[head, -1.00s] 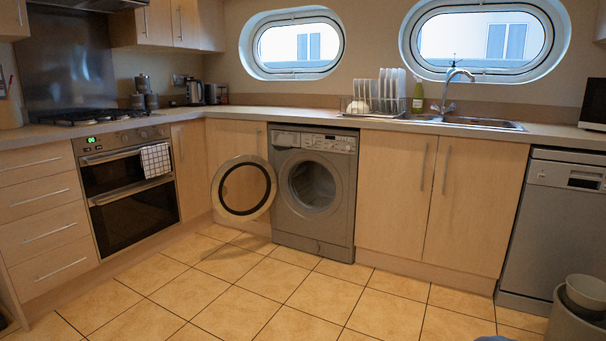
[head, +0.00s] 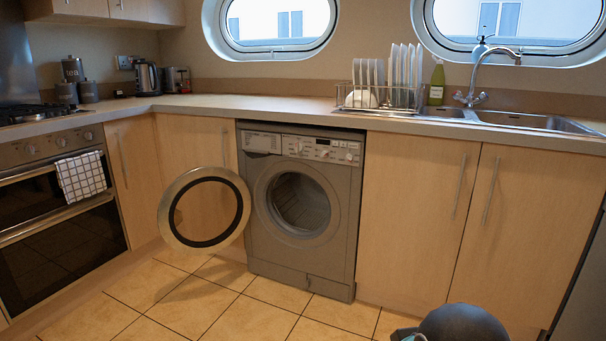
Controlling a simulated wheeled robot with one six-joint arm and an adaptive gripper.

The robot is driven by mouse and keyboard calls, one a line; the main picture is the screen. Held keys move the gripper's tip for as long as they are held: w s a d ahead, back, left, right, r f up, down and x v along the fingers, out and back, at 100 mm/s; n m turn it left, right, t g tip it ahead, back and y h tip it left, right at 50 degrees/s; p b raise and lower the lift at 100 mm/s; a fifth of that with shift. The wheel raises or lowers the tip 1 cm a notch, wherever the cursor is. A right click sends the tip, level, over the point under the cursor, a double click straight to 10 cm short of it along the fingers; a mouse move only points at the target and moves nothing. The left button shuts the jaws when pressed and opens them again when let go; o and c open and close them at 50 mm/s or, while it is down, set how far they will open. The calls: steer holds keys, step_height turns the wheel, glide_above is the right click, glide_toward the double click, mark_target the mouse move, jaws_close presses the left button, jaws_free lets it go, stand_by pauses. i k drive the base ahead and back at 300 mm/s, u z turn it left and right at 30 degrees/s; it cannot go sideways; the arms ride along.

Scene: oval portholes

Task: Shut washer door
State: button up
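The grey washer (head: 297,262) stands under the counter in the middle of the head view. Its round door (head: 172,203) is swung wide open to the left, in front of the light wood cabinet (head: 196,140). The washer's round opening (head: 300,204) is uncovered and its drum shows inside. A dark rounded part of my own arm shows at the bottom edge, right of centre. My gripper cannot be made out in this view, and nothing is seen touching the door.
Tiled floor (head: 213,294) in front of the washer is clear. The oven (head: 55,220), with a checked towel (head: 81,177) on its handle, is at left. Closed cabinets (head: 415,215) are to the right. A dish rack (head: 380,100) stands on the counter.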

mark_target(169, 217)
steer(key=u, duration=0.2)
steer(key=i, duration=0.85)
steer(key=u, duration=1.25)
steer(key=i, duration=1.75)
steer(key=z, duration=0.95)
steer(key=i, duration=0.35)
steer(key=z, duration=0.2)
